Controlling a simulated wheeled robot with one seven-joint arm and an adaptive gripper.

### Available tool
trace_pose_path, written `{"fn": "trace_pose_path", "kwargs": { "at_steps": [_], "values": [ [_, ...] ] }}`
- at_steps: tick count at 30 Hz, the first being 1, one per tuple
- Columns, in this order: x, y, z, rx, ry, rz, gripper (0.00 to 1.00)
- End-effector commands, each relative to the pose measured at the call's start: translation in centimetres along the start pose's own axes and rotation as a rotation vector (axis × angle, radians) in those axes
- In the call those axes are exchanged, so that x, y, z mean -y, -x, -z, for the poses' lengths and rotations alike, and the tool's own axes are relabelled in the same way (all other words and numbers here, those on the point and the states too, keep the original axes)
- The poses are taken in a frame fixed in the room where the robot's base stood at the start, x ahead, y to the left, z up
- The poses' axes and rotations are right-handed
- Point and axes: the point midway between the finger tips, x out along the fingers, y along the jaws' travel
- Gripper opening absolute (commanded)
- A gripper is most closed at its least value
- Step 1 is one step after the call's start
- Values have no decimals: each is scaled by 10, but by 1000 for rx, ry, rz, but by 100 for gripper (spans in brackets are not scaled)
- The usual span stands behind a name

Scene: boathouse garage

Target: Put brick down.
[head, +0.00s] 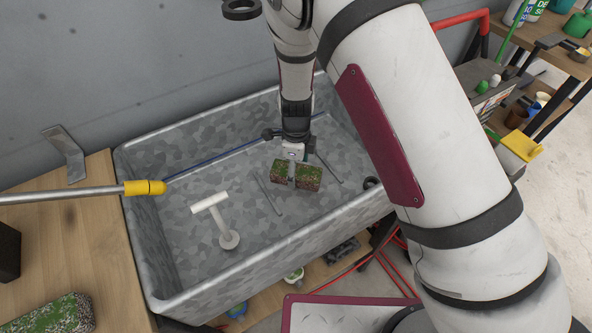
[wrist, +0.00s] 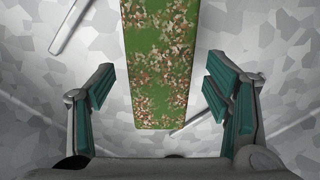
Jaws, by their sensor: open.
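A mossy green and brown brick (head: 309,177) lies in the grey galvanized tub (head: 262,256), toward its right side. My gripper (head: 291,180) is right at the brick, reaching down from above. In the wrist view the brick (wrist: 160,70) runs lengthwise between the two teal-padded fingers of my gripper (wrist: 165,100). The fingers are spread, with a visible gap on each side of the brick. The brick appears to rest on the tub floor, but its underside is hidden.
A white T-shaped piece (head: 213,205) stands in the tub's left part. Thin grey rods (head: 269,196) lie near the brick. Another mossy brick (head: 56,315) sits on the wooden bench (head: 85,225) at left. A yellow-tipped pole (head: 145,188) reaches over the tub's left rim.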

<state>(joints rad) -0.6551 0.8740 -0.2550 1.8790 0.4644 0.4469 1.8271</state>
Motion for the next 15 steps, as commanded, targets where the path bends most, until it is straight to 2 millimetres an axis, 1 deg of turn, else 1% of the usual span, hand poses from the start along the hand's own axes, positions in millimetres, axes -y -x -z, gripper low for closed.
{"fn": "trace_pose_path", "kwargs": {
  "at_steps": [1, 9, 12, 15],
  "values": [
    [0, 10, -1, 3, 1, 3, 71],
    [1, 66, -1, 3, 2, 4, 71],
    [0, 82, -1, 3, 1, 3, 71],
    [0, 95, -1, 2, 2, 3, 71]
  ]
}}
